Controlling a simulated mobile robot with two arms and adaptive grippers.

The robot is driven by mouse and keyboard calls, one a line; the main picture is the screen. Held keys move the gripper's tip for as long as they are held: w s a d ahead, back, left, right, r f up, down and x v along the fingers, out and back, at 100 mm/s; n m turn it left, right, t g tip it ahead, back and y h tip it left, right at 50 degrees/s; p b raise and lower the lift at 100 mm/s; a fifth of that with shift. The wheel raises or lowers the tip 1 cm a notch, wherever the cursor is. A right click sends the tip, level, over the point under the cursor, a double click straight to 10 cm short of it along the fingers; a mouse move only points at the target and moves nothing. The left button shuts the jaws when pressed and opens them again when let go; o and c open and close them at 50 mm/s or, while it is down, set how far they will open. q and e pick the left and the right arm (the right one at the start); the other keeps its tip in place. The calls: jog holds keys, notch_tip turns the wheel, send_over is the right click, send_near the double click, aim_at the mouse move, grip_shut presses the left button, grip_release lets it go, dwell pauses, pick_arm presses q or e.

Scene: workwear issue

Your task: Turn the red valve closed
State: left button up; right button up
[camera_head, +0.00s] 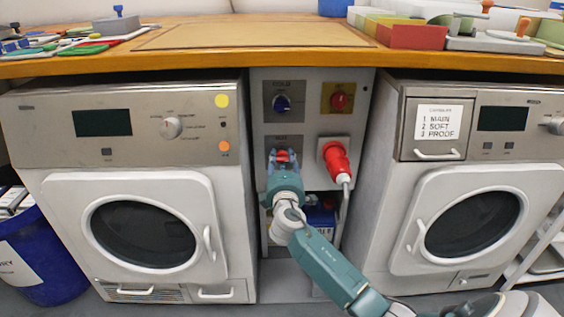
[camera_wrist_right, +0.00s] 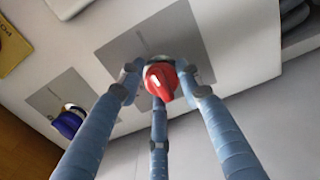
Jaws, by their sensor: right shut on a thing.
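The red valve (camera_head: 283,155) is on the lower left plate of the grey panel between the two machines. It is a red knob, mostly hidden by my right gripper in the head view. My right gripper (camera_head: 282,163) is in front of it, its fingers around the knob. In the right wrist view the red valve (camera_wrist_right: 160,80) sits between the blue fingers of the right gripper (camera_wrist_right: 158,88), which are shut on it. The valve's exact angle is hard to read. My left gripper does not show.
A blue knob (camera_head: 282,103) is above the valve, and a red knob on a yellow plate (camera_head: 340,100) is at upper right. A red plug with a cable (camera_head: 336,160) is close on the right. Machines stand on both sides, under a wooden counter (camera_head: 200,62).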

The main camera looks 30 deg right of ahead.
jog(key=shift+s+d+f+m, duration=0.15)
jog(key=shift+d+m, duration=0.15)
jog(key=shift+d, duration=0.1)
jog(key=shift+c, duration=0.2)
jog(key=o, duration=1.1)
jog(key=shift+o, duration=0.2)
jog(key=shift+s+d, duration=0.1)
jog(key=shift+a, duration=0.25)
jog(key=shift+s+a, duration=0.1)
jog(key=shift+a, duration=0.1)
jog(key=v, duration=1.1)
jog(key=shift+s, duration=0.2)
